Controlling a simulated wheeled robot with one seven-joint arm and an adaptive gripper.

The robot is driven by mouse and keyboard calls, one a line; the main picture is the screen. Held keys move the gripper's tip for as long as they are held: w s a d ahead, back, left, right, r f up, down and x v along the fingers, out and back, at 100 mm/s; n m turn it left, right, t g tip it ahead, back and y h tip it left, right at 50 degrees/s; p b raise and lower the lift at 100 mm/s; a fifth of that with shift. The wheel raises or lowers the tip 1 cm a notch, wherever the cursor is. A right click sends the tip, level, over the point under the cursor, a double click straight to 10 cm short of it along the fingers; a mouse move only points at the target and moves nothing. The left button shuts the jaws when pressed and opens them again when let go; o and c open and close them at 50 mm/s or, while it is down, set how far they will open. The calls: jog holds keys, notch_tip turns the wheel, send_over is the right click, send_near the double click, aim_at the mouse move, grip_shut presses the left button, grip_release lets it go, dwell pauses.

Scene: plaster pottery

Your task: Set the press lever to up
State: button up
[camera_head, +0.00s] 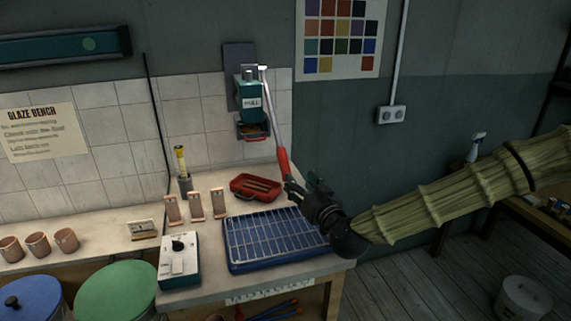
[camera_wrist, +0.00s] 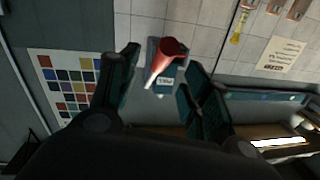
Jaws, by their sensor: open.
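The press (camera_head: 251,100) is a teal unit with a "PULL" label, fixed to a grey plate on the tiled wall. Its lever is a pale metal rod (camera_head: 272,110) that hangs down from a pivot at the press top, slanting slightly right, and ends in a red handle (camera_head: 283,162). My gripper (camera_head: 301,187) is at the lower end of the red handle. In the wrist view my open fingers (camera_wrist: 161,57) stand on either side of the red handle (camera_wrist: 168,60), which points toward the camera. Contact between fingers and handle cannot be told.
Below on the bench are a blue rack tray (camera_head: 275,240), a red tray (camera_head: 255,187), a white-topped box with a knob (camera_head: 178,258) and several upright tiles (camera_head: 195,205). A colour chart (camera_head: 340,35) hangs on the wall. The space right of the lever, above my arm, is clear.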

aim_at(288, 169)
jog(key=p+x, duration=0.1)
jog(key=x, duration=0.2)
jog(key=p+x, duration=0.1)
jog(key=x, duration=0.3)
jog(key=shift+a+r, duration=0.1)
jog(key=shift+a, duration=0.15)
jog(key=shift+w+a+r+p, duration=0.25)
jog(key=shift+w+r+p, duration=0.05)
jog(key=shift+w, duration=0.2)
jog(key=shift+w+a+f, duration=0.1)
jog(key=shift+w+a, duration=0.05)
jog(key=shift+w, duration=0.25)
jog(key=shift+w+a+f, duration=0.15)
jog(key=shift+w, duration=0.2)
jog(key=shift+s+r, duration=0.1)
jog(key=shift+s, duration=0.05)
grip_shut()
